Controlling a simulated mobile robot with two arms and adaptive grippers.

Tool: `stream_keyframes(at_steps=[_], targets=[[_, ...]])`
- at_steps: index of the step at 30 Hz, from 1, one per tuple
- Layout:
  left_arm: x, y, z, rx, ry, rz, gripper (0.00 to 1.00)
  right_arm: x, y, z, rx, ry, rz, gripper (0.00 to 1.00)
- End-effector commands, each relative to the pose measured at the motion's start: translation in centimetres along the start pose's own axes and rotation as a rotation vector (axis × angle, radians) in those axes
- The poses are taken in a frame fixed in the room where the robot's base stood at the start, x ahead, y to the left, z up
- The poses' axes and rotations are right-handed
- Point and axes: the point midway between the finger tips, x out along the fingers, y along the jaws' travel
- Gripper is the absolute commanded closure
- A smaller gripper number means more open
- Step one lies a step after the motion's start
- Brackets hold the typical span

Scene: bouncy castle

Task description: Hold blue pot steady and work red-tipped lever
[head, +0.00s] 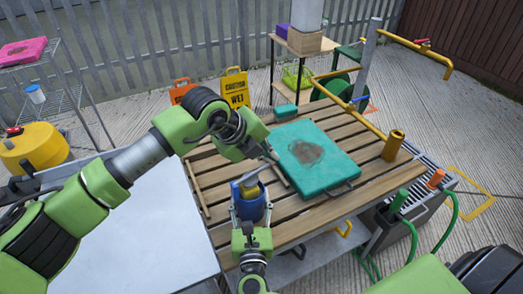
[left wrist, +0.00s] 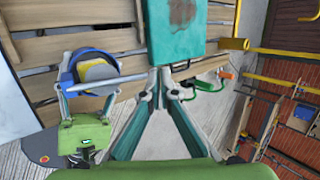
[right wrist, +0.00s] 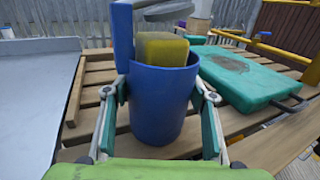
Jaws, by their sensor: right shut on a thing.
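The blue pot (head: 251,207) stands upright at the slatted table's front edge, with a yellow sponge-like block (right wrist: 162,49) in its top. My right gripper (right wrist: 160,105) is shut on the pot, one finger on each side. A grey lever-like part (head: 247,176) lies over the pot's mouth; it also shows in the left wrist view (left wrist: 98,84). I see no red tip on it. My left gripper (left wrist: 160,85) looks shut and empty, its tips close together above the table, to the right of the pot and apart from it.
A stained teal board (head: 335,167) lies on the slatted table (head: 320,215) behind the pot. A brass cylinder (head: 393,145) stands at the right end. A pale grey table (head: 150,230) is on the left. A yellow pipe with a red-handled tap (head: 422,42) is far back.

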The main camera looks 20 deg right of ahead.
Motion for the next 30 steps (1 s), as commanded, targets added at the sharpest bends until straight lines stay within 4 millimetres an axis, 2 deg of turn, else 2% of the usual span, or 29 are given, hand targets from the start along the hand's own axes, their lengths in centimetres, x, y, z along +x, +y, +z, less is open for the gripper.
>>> stream_keyframes(at_steps=[6,12,30], targets=[[2.0,0.1,-0.5,0.002,0.002,-0.003,1.0,-0.1,0.1,0.0,-0.004,0.0,0.004,0.87],[3.1,0.4,-0.6,0.002,0.002,-0.002,1.0,-0.1,0.1,0.0,-0.004,0.0,0.003,0.87],[3.9,0.7,-0.7,0.001,0.002,-0.002,1.0,0.0,0.1,0.0,-0.003,0.0,0.003,0.87]])
